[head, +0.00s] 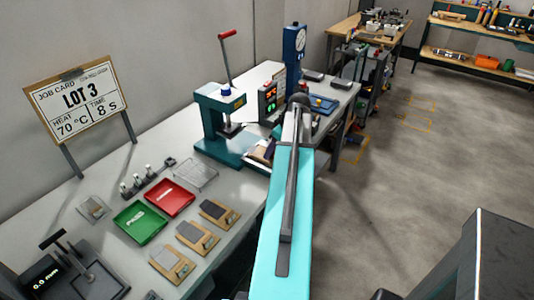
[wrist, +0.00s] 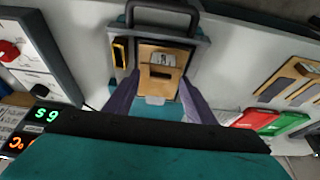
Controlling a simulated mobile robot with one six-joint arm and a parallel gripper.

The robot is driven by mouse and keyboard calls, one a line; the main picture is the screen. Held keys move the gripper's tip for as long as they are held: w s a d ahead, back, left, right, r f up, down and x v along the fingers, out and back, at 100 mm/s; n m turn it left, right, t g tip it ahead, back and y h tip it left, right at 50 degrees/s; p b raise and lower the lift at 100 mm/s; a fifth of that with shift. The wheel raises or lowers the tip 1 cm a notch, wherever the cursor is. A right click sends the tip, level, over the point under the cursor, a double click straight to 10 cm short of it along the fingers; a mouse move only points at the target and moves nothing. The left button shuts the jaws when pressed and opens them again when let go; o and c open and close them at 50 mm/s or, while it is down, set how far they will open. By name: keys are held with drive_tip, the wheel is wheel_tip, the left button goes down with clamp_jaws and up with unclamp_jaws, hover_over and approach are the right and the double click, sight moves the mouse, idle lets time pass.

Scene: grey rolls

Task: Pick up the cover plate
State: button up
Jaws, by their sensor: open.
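I cannot tell for certain which piece is the cover plate. A wooden holder (wrist: 173,56) with a dark slot and a small pale plate (wrist: 163,60) on it sits on the base of the teal press in the wrist view. My gripper (wrist: 158,98) is open, its two purple fingers spread to either side below this holder, with a pale tab between them. I cannot tell whether they touch anything. In the head view my gripper (head: 262,150) is beside the teal press (head: 222,120), and my arm partly hides that area.
Wooden holders with plates (head: 217,212) lie on the table's front. A green tray (head: 140,222), a red tray (head: 169,198) and a clear tray (head: 195,173) lie behind. A red-and-green display (head: 270,100) stands right of the press. The floor at right is mostly clear.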

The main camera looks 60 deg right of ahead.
drive_tip(key=shift+w+f, duration=0.25)
drive_tip(key=shift+f, duration=0.35)
drive_tip(key=c, duration=1.1)
drive_tip(key=shift+r, duration=0.2)
drive_tip(key=shift+r+b, duration=0.6)
drive_tip(key=shift+r, duration=0.8)
drive_tip(key=s+a+b, duration=0.1)
drive_tip(key=s, duration=0.4)
drive_tip(key=s+r+b, duration=0.1)
drive_tip(key=s, duration=0.4)
drive_tip(key=s+a+b, duration=0.1)
drive_tip(key=s, duration=0.4)
drive_tip(key=shift+s+a+r+b, duration=0.3)
drive_tip(key=shift+s+r, duration=0.1)
